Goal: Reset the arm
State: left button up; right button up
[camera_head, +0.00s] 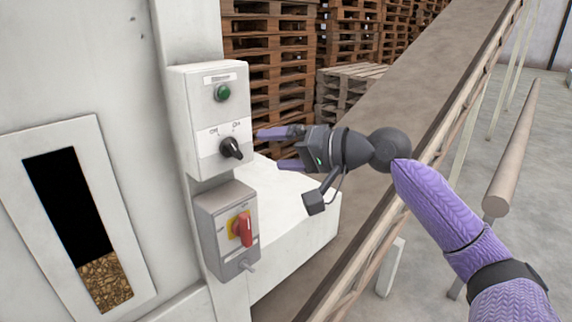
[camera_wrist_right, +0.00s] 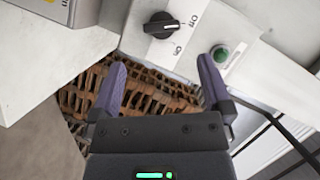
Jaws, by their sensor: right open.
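My right gripper (camera_head: 278,149) is open and empty in the head view, its purple fingers pointing left at the white control box (camera_head: 190,95). The black rotary knob (camera_head: 231,148), marked Off and On, is just left of the fingertips. A gap shows between the fingers and the knob. In the right wrist view the open fingers (camera_wrist_right: 160,90) point toward the box, with the knob (camera_wrist_right: 160,25) ahead between them and a green button (camera_wrist_right: 220,54) ahead of the right finger. The green button (camera_head: 222,92) sits above the knob. My left gripper is not in view.
Below is a grey box with a red-and-yellow switch (camera_head: 243,229). A window (camera_head: 105,280) at left shows brown pellets low down. A sloped conveyor (camera_head: 410,90) runs behind my right arm. Stacked wooden pallets (camera_head: 270,50) stand at the back. A white ledge (camera_head: 300,215) lies below the gripper.

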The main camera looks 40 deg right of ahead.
jog(key=shift+v, duration=0.8)
jog(key=w+d+f+m+g+h+b, duration=0.1)
jog(key=d+f+m+h+b, duration=0.25)
jog(key=f, duration=1.25)
jog(key=d+f+g+h+b, duration=0.25)
jog(key=d+f+b, duration=0.3)
jog(key=f, duration=1.15)
jog(key=s+a+f+n+g+h+b, duration=0.1)
jog(key=s+f+g+b, duration=0.2)
jog(key=f, duration=1)
jog(key=s+a+f+n+g+h+b, duration=0.1)
jog(key=s+a+f+b, duration=0.15)
jog(key=s+f, duration=0.65)
jog(key=s+a+f+n+g+b, duration=0.1)
jog(key=s+a+f+n+b, duration=0.15)
jog(key=f, duration=0.55)
jog(key=s+a+f+n+g+b, duration=0.1)
jog(key=s+a+f+b, duration=0.15)
jog(key=f, duration=0.65)
jog(key=s+a+f+n+g+b, duration=0.2)
jog(key=s+a+f+n+b, duration=0.1)
jog(key=s+a+f, duration=0.4)
jog(key=s+a+f+n+g+y+b, duration=0.1)
jog(key=s+a+f+n, duration=0.4)
jog(key=s, duration=0.8)
jog(key=a+f+g+b, duration=0.1)
jog(key=a+f+b, duration=0.1)
jog(key=a, duration=0.1)
jog(key=shift+f, duration=0.3)
